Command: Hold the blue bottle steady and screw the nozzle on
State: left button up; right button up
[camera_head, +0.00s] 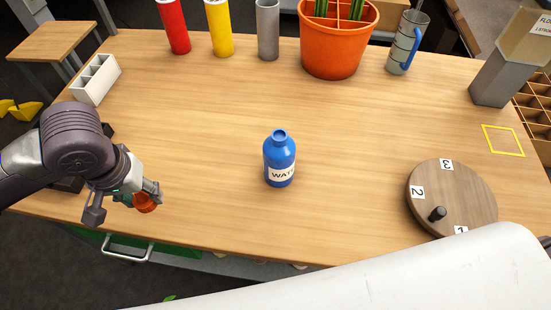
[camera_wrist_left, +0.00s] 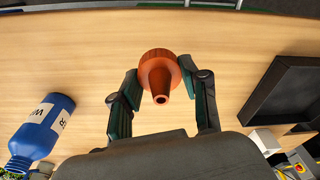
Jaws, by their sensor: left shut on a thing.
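The blue bottle (camera_head: 279,155) stands upright near the middle of the table, its neck bare and its white label facing me. It also shows at the lower left of the left wrist view (camera_wrist_left: 40,130). My left gripper (camera_head: 128,203) is at the table's front left, well left of the bottle. It is shut on the orange-red nozzle (camera_head: 145,203). In the left wrist view the nozzle (camera_wrist_left: 158,76) sits between the two fingers, its narrow tip toward the camera. My right gripper is not in view.
A round wooden turntable (camera_head: 470,190) with number tags and a black knob is at the right. A white divided box (camera_head: 96,80) is at the back left. An orange pot (camera_head: 336,50) and several cylinders line the back. The table between nozzle and bottle is clear.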

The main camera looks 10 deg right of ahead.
aim_at(279, 149)
jog(key=k, duration=0.5)
jog(key=k+z, duration=0.25)
jog(key=i+z, duration=0.1)
jog(key=z, duration=0.9)
jog(key=j, duration=0.55)
jog(key=k+j, duration=0.15)
jog(key=j, duration=0.9)
